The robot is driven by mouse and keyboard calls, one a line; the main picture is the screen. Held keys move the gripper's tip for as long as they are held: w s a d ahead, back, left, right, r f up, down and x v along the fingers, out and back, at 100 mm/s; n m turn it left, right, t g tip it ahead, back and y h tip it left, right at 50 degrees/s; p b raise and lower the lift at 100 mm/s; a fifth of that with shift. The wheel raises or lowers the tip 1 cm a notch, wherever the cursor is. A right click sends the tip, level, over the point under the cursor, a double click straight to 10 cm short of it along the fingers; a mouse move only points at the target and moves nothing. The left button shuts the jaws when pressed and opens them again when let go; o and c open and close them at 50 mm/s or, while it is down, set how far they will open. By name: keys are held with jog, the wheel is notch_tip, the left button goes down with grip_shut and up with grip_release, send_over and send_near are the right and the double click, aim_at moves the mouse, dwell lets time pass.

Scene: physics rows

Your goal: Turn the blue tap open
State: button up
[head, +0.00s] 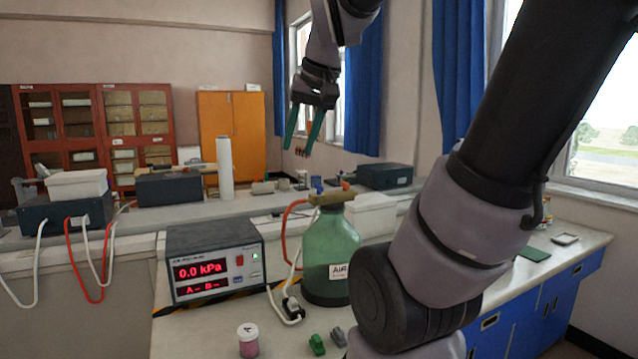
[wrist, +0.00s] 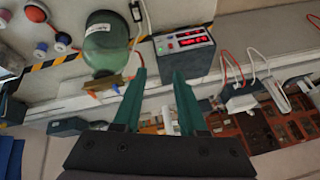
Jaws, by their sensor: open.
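A green glass bottle (head: 330,255) with a white label stands on the bench, with a brass-coloured fitting (head: 331,198) on its top. A small blue tap (head: 317,184) sits on this fitting, beside an orange one (head: 345,186). The wrist view also shows the blue tap (wrist: 117,88), small, just left of my fingers. Its exact handle angle is too small to tell. My gripper (head: 303,140), with teal fingers, is open and empty. It hangs in the air above the bottle top, apart from the tap.
A pressure meter (head: 215,268) reading 0.0 kPa stands left of the bottle. A red hose (head: 287,222) runs by the fitting. A pink-filled jar (head: 248,340) and small green (head: 317,344) and grey pieces lie in front. A white paper roll (head: 225,168) stands behind.

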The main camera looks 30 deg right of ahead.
jog(key=w+d+n+g+h, duration=0.1)
jog(key=w+d+g, duration=0.15)
jog(key=w, duration=0.45)
jog(key=w+d+n+g, duration=0.1)
jog(key=w+d, duration=0.3)
jog(key=w, duration=0.3)
jog(key=n+g, duration=0.1)
jog(key=g, duration=0.1)
send_over(319, 189)
jog(key=w, duration=0.1)
notch_tip(319, 189, down, 5)
jog(key=f, duration=1)
jog(key=shift+d+f, duration=0.2)
jog(key=shift+d, duration=0.05)
grip_shut()
